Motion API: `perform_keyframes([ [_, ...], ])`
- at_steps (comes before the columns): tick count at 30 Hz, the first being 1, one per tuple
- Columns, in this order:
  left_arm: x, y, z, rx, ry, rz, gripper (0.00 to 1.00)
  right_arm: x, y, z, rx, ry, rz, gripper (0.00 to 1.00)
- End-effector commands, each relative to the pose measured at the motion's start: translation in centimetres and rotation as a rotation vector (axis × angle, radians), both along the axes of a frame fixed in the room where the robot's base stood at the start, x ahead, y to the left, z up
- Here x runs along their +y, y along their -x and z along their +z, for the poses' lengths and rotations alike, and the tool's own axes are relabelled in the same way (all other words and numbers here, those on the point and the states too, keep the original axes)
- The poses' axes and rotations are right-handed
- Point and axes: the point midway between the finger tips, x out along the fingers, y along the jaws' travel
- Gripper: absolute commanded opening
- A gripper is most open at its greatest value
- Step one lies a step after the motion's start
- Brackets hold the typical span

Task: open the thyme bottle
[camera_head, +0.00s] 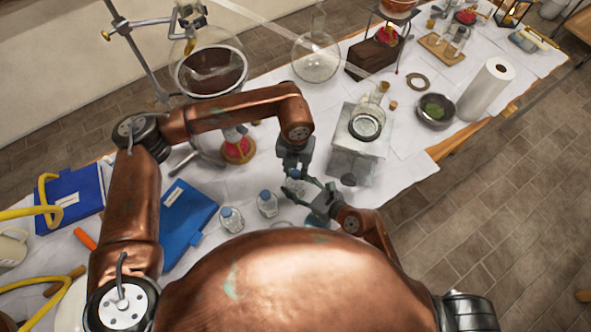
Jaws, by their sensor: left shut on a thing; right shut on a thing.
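A small clear bottle (294,187) with a blue cap (294,174) is between my two grippers, over the front of the white-covered table. I take it as the thyme bottle, though no label can be read. My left gripper (292,168) points down from above and is shut on the blue cap. My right gripper (305,189) reaches in from the right and is shut on the bottle's body. The fingers hide part of the bottle. I cannot tell whether the cap is loose or whether the bottle touches the table.
Two similar blue-capped bottles (267,204) (231,219) stand to the left. A blue folder (186,216) lies beyond them. A grey stand with a glass jar (365,127) is behind right. A red-filled flask (238,147) stands behind left. A dark bowl (435,111) is farther right.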

Motion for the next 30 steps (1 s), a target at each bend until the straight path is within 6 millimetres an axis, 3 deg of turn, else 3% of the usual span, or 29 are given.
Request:
perform_keyframes([
  [12,0.04,-0.06,0.03,-0.001,-0.001,0.857,0.0,-0.04,0.01,-0.04,0.001,0.001,0.0,0.0],
  [18,0.05,-0.1,0.09,-0.002,0.0,1.169,0.0,-0.04,0.01,-0.05,0.001,0.001,0.0,0.0],
  [30,0.08,-0.16,0.11,-0.004,-0.001,1.231,0.0,-0.03,0.0,-0.04,0.001,0.001,0.0,0.0],
])
